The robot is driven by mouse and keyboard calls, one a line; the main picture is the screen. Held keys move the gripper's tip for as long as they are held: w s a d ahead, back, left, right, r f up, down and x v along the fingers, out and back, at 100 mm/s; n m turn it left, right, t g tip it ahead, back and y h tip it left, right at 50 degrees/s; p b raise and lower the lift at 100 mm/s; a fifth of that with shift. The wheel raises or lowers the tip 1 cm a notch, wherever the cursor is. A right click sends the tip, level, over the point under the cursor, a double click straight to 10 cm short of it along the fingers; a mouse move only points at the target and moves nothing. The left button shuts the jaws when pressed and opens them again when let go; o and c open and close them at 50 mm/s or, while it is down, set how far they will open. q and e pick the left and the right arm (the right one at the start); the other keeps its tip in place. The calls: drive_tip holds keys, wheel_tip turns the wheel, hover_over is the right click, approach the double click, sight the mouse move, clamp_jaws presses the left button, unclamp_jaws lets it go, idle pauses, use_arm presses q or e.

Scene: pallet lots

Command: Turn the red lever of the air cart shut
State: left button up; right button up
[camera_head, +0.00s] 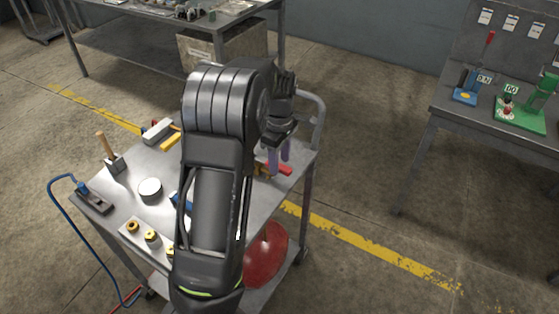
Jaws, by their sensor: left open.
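The air cart (140,181) is a grey metal cart in the lower middle of the head view. Its red lever (285,171) shows near the cart's right side, on a brass-coloured fitting (262,170). My left arm reaches over the cart and hides much of its top. My left gripper (278,163) points down at the lever, its purple-grey fingers open. The fingers overlap the lever in the picture; I cannot tell whether they touch it. My right gripper is not in view.
The cart top holds a wooden-handled tool (106,148), a round white tin (150,190), a blue hose (55,200) and brass rings (151,236). A red round tank (266,255) sits below. A workbench (440,105) stands right, with open floor between.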

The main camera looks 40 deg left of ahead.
use_arm(q)
drive_tip(key=shift+f, duration=0.4)
drive_tip(key=shift+c, duration=0.4)
clamp_jaws()
idle(0.8)
